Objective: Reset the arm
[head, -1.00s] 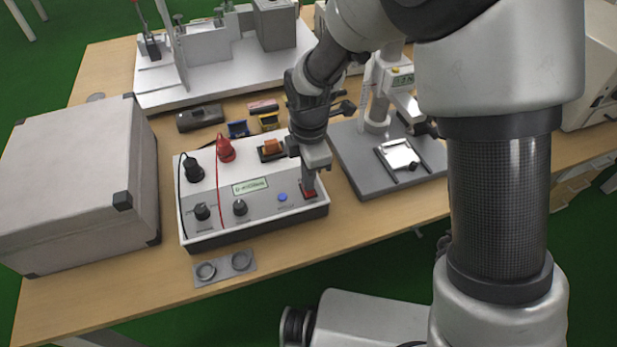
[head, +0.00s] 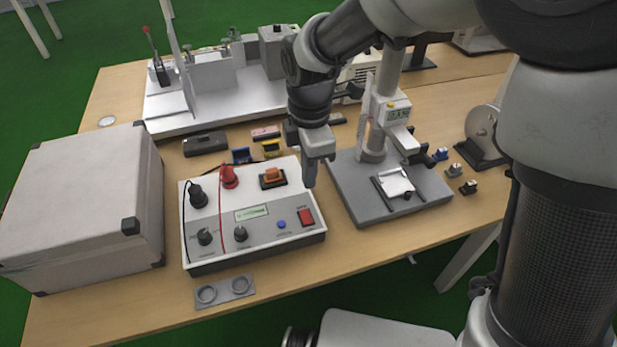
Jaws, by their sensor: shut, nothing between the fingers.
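My arm reaches in from the upper right over the table in the head view. My gripper (head: 311,178) is shut and empty, pointing down at the right edge of the control box (head: 253,232). It is just above and behind the box's red switch (head: 306,217), which is in plain view. I cannot tell whether the fingertips touch the box. The box has a small green display, a blue button, black knobs, an orange rocker and black and red plugs with cables.
A large grey case (head: 82,200) stands at the left. A measuring stand (head: 388,190) with a grey base is close to the gripper's right. A white test rig (head: 215,112) fills the back. A disc device (head: 482,135) stands at the right.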

